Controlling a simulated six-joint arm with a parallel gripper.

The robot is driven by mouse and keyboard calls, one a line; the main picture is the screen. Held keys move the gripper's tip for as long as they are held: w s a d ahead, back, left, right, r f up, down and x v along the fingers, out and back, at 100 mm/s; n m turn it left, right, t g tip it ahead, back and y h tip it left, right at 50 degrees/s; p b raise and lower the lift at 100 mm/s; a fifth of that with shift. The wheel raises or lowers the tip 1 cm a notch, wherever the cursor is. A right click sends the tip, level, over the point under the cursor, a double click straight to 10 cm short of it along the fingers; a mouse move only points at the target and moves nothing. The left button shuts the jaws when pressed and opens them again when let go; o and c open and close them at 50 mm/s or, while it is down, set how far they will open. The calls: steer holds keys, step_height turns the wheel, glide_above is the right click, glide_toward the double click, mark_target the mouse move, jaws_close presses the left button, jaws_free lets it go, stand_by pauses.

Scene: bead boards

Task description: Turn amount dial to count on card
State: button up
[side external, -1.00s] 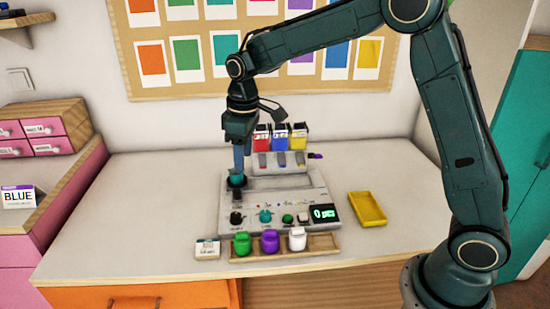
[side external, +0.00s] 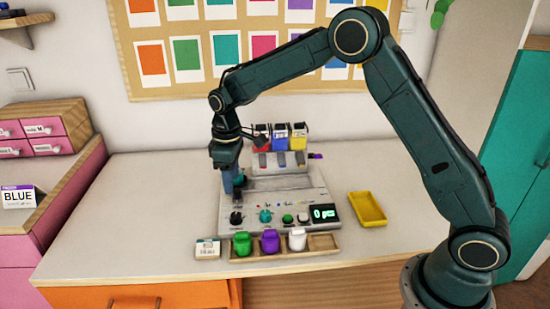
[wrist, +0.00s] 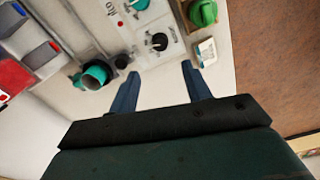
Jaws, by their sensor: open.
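The grey machine panel (side external: 290,196) carries a black dial (side external: 236,217) and a teal dial (side external: 265,215); I cannot tell from the labels which is the amount dial. The display (side external: 324,213) reads 0 pcs. A small white card (side external: 207,249) lies at the panel's front left, its writing too small to read. My gripper (side external: 229,191) is open and empty, behind and above the black dial. In the wrist view my gripper (wrist: 159,78) has its fingers apart, with the black dial (wrist: 157,41) ahead of the gap and the card (wrist: 206,52) right of it.
A teal cup (wrist: 95,73) stands close to my left finger in the wrist view. Green (side external: 242,243), purple (side external: 270,241) and white (side external: 297,239) jars stand in a wooden tray in front. Coloured bins (side external: 280,138) stand behind. A yellow tray (side external: 368,209) lies right; table around it is clear.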

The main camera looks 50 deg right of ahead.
mark_target(236, 215)
step_height(236, 215, down, 12)
steer(key=shift+r, duration=0.15)
stand_by(0.4)
steer(key=c, duration=1)
